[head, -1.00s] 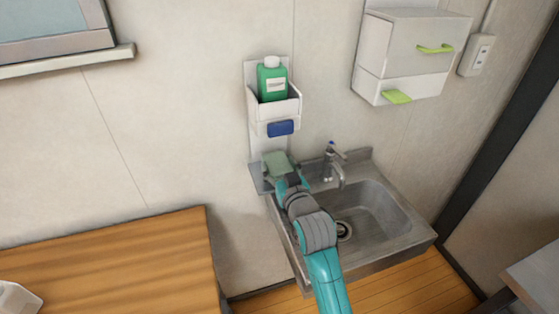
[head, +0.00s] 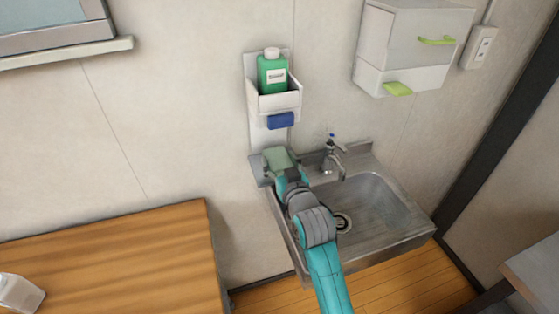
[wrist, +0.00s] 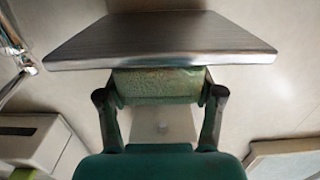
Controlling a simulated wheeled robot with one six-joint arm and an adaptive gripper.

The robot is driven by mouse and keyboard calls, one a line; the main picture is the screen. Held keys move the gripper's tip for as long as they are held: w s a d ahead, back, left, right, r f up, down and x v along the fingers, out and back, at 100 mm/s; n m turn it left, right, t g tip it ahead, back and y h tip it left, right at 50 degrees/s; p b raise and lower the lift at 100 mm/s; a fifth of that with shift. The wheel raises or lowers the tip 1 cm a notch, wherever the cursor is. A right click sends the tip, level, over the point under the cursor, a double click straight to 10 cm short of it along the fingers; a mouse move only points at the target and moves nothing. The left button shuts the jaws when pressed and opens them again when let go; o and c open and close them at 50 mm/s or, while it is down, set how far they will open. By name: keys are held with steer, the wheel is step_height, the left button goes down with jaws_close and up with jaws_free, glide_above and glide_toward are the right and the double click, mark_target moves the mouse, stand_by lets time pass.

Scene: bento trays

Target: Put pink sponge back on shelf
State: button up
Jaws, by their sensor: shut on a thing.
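A pale green sponge (head: 279,159) is held in my gripper (head: 282,168) at the small metal shelf (head: 256,168) on the wall, left of the sink. I see no pink sponge. In the wrist view the sponge (wrist: 157,86) sits between both fingers of my gripper (wrist: 160,96), which touch its ends. The metal shelf (wrist: 160,42) spans the picture just beyond the sponge, its edge close to it. I cannot tell whether the sponge touches the shelf. My arm hides part of the shelf in the head view.
A white wall holder with a green bottle (head: 272,74) and a blue sponge (head: 281,121) is above the shelf. The sink (head: 385,212) with its faucet (head: 335,158) is to the right. A wooden counter (head: 120,260) is at left. A white dispenser (head: 415,50) hangs upper right.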

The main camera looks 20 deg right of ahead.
steer(key=shift+f, duration=0.25)
steer(key=o, duration=0.8)
steer(key=shift+o, duration=0.2)
steer(key=s, duration=1.2)
steer(key=shift+r, duration=0.3)
